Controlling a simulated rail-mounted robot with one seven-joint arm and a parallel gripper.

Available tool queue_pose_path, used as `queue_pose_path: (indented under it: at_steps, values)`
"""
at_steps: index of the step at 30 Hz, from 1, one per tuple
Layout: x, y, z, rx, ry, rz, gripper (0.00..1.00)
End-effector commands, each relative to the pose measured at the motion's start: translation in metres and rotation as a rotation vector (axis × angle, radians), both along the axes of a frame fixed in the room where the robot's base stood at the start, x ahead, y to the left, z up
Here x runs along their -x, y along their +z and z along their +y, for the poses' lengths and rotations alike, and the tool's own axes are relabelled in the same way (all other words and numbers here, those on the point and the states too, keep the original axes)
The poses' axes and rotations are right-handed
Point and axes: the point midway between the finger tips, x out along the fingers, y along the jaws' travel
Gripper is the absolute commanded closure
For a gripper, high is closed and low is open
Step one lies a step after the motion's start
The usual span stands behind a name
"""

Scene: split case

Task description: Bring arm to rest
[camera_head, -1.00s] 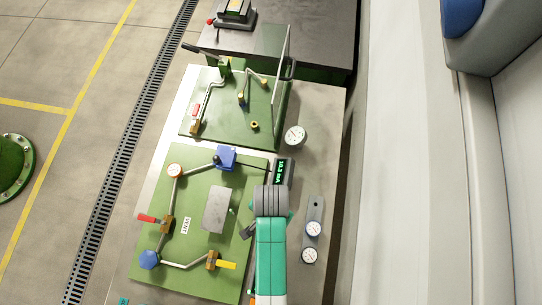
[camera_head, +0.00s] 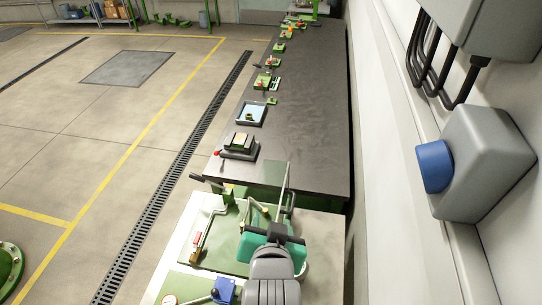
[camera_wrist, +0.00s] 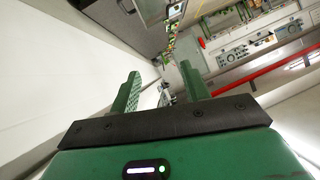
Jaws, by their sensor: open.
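My gripper (camera_wrist: 160,78) shows in the wrist view with its two green fingers apart and nothing between them. The fingers point out over the room, and the long bench lies far beyond them. In the head view my grey and teal arm rises at the bottom centre, in front of the near bench. It hides part of the green board (camera_head: 228,262) on that bench. I cannot make out the fingertips in the head view.
A blue valve block (camera_head: 224,290) sits near my arm. The wall with a grey, blue-capped box (camera_head: 480,165) stands at right. The floor at left is open.

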Motion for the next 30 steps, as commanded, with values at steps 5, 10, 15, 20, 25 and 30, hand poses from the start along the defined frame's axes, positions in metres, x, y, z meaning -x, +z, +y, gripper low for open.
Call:
queue_pose_path:
  at_steps: [5,10,15,20,25,30]
  values:
    - [0.005,0.170,0.002,0.095,0.034,-0.421,0.54]
    - [0.052,0.306,0.004,0.192,0.028,-0.792,0.54]
    - [0.102,0.382,0.004,0.257,0.006,-1.030,0.54]
    - [0.119,0.402,0.004,0.277,-0.004,-1.101,0.54]
    - [0.119,0.402,0.004,0.277,-0.005,-1.100,0.54]
    - [0.118,0.401,0.004,0.277,-0.004,-1.099,0.54]
